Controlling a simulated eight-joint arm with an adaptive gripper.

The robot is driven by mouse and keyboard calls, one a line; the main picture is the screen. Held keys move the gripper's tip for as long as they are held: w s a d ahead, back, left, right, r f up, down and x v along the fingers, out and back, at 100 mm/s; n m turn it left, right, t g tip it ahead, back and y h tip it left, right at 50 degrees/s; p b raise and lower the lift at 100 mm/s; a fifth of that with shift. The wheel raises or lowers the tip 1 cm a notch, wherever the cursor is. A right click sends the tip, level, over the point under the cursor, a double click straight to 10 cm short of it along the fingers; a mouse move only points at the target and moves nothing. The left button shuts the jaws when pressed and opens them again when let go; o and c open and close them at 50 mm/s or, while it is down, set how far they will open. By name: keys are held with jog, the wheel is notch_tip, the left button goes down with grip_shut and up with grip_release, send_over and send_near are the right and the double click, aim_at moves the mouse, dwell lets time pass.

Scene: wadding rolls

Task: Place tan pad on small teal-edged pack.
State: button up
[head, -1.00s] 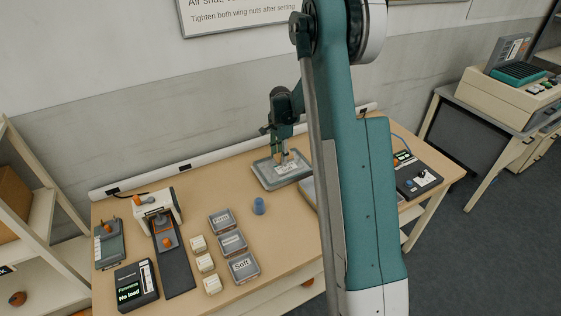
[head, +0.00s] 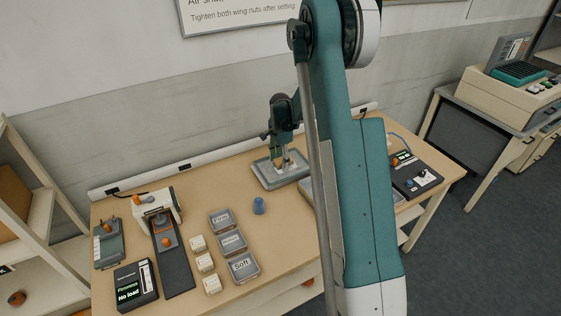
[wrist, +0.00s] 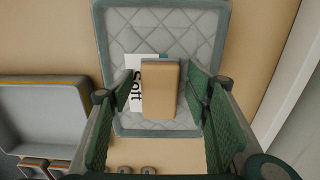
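A tan pad (wrist: 161,90) lies over the right part of a small white pack (wrist: 133,88) lettered "Soft", with a teal strip at its top edge. Both are on a grey quilted tray (wrist: 207,22), which also shows in the head view (head: 262,176). My gripper (wrist: 157,92) has its green fingers on either side of the pad. A gap shows between the left finger and the pad, so the fingers are apart from it. In the head view my gripper (head: 281,163) is low over the tray, and the pad is too small to make out.
A grey bin (wrist: 40,112) stands left of the tray in the wrist view. Bare table lies between the cup and tray.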

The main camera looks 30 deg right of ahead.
aim_at(280, 160)
jog(key=shift+r, duration=0.1)
notch_tip(280, 160, up, 12)
jog(key=shift+p, duration=0.45)
dwell(0.4)
dwell(0.4)
